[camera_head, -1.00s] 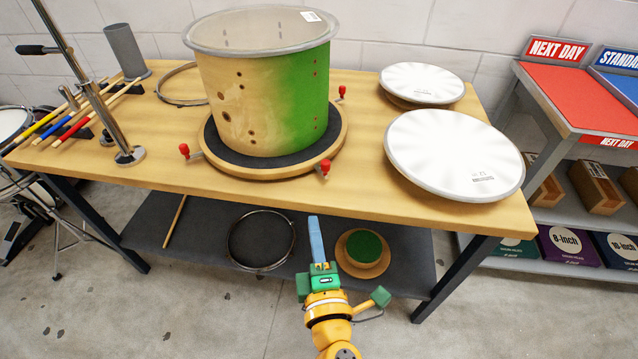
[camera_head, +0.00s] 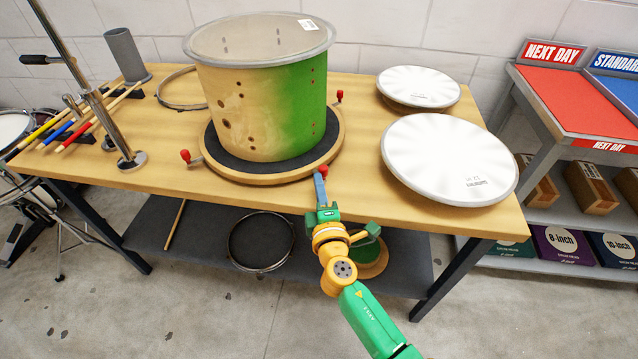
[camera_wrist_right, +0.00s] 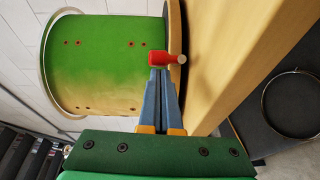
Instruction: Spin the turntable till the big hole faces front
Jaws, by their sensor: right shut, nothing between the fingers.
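The drum shell (camera_head: 262,110) stands upright on the round turntable (camera_head: 270,176) on the bench. It is bare wood at left, fading to green at right, with small dark holes; the larger ones show at its left front. Red knobs stick out from the turntable's rim, one at front left (camera_head: 186,156) and one at back right (camera_head: 339,96). My right gripper (camera_head: 320,180) is shut and empty at the front right rim. In the right wrist view its blue fingertips (camera_wrist_right: 163,80) are at a red knob (camera_wrist_right: 158,58); I cannot tell whether they touch. My left gripper is out of view.
Two white drum heads (camera_head: 448,160) lie on the bench at right, close to the turntable. Sticks (camera_head: 92,122), a chrome stand (camera_head: 110,125) and a grey cylinder (camera_head: 127,55) are at left. A shelf below holds a hoop (camera_head: 262,242).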

